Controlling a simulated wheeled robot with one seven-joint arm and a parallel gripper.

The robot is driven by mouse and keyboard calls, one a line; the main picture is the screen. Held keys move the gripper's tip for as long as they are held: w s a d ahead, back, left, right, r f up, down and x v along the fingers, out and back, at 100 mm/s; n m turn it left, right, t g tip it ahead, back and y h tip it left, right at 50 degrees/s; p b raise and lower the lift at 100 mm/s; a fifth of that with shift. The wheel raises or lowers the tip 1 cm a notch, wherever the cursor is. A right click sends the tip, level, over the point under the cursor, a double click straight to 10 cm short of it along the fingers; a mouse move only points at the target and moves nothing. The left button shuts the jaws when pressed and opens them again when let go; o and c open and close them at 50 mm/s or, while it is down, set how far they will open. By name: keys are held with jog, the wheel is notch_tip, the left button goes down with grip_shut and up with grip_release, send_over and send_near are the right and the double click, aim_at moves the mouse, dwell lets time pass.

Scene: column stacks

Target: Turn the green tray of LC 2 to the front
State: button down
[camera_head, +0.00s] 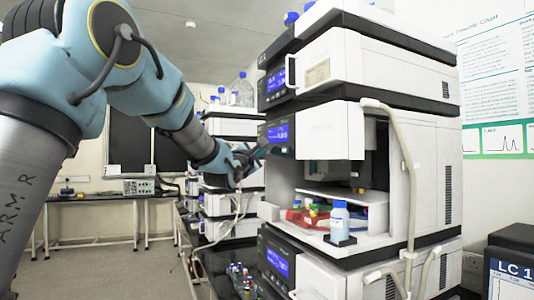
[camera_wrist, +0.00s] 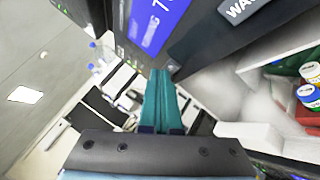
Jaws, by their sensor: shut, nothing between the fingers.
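The near column stack (camera_head: 395,190) has an open compartment in its middle. Inside, a red tray (camera_head: 294,216) with capped vials faces the opening. The red tray also shows at the right edge of the wrist view (camera_wrist: 308,121). A green surface (camera_wrist: 288,70) shows behind the vials there; I cannot tell whether it is the green tray. My gripper (camera_head: 262,150) is shut and empty, in front of the stack by the display left of the opening. In the wrist view its teal fingers (camera_wrist: 160,75) lie together under the dark display panel, apart from the trays.
A blue-capped bottle (camera_head: 339,222) stands at the compartment's front right. Tubing (camera_head: 405,150) hangs down the stack's side. A monitor marked LC 1 (camera_head: 512,268) is at the lower right. Another stack (camera_head: 230,200) stands behind. Small vials (camera_head: 240,275) are on the bench.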

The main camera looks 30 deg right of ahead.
jog(key=shift+a, duration=0.75)
jog(key=shift+w+a, duration=0.1)
jog(key=shift+w+a+b, duration=0.15)
jog(key=shift+a+b, duration=0.1)
jog(key=shift+a, duration=0.95)
jog(key=shift+w+a+b, duration=0.1)
jog(key=shift+a+b, duration=0.1)
jog(key=shift+a, duration=0.95)
dwell(3.4)
jog(key=w+a+f+m+g+y, duration=0.25)
jog(key=a+f+m+y, duration=0.6)
jog(key=a+f, duration=1.4)
jog(key=s+a+f+m+g+y, duration=0.6)
jog(key=s+a+f, duration=1)
jog(key=s+a, duration=0.4)
jog(key=shift+s+f+g+y, duration=0.4)
jog(key=shift+s+g+y, duration=0.15)
jog(key=shift+g+y, duration=0.45)
